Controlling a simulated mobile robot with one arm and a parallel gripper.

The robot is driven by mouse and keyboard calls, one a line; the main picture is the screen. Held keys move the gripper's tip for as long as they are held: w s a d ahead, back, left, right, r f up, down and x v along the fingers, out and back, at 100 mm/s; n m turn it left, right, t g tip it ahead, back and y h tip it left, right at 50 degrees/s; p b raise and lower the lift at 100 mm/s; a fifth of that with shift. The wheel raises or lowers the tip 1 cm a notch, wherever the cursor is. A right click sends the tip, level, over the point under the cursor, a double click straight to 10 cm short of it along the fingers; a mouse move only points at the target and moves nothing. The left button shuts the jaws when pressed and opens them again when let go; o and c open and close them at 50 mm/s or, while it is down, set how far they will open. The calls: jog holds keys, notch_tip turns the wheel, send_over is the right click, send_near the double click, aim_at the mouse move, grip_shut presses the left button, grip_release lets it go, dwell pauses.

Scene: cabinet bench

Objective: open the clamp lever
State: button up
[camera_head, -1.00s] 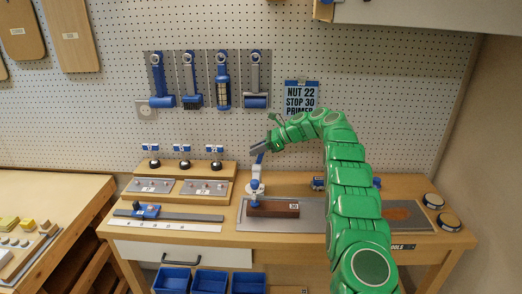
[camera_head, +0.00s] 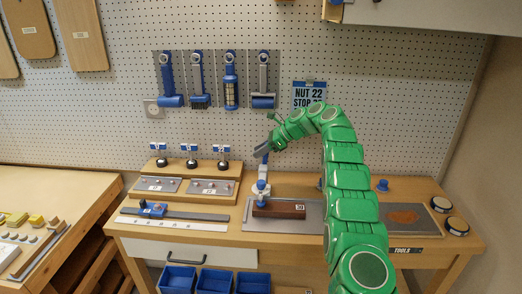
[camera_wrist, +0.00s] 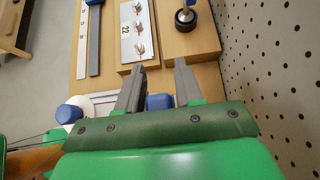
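The clamp (camera_head: 261,188) stands at the left end of a brown block marked 30, on a grey plate. Its blue-tipped lever (camera_head: 264,160) points up, close beneath my gripper (camera_head: 259,148). In the wrist view my gripper (camera_wrist: 160,66) is open, its two grey fingers apart. A blue rounded part (camera_wrist: 160,102), probably the lever's end, shows low between the fingers, near their bases. I cannot tell whether they touch it. A blue knob (camera_wrist: 69,113) of the clamp shows at the left. My gripper's palm hides the rest of the clamp there.
Behind and left are a wooden step with numbered plates (camera_head: 211,187) and black knobs (camera_head: 191,163). A rail with a blue slider (camera_head: 153,208) lies at the front left. Tools hang on the pegboard (camera_head: 120,120) close behind my gripper.

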jog(key=shift+o, duration=0.6)
jog(key=shift+d+r, duration=0.1)
jog(key=shift+d, duration=0.1)
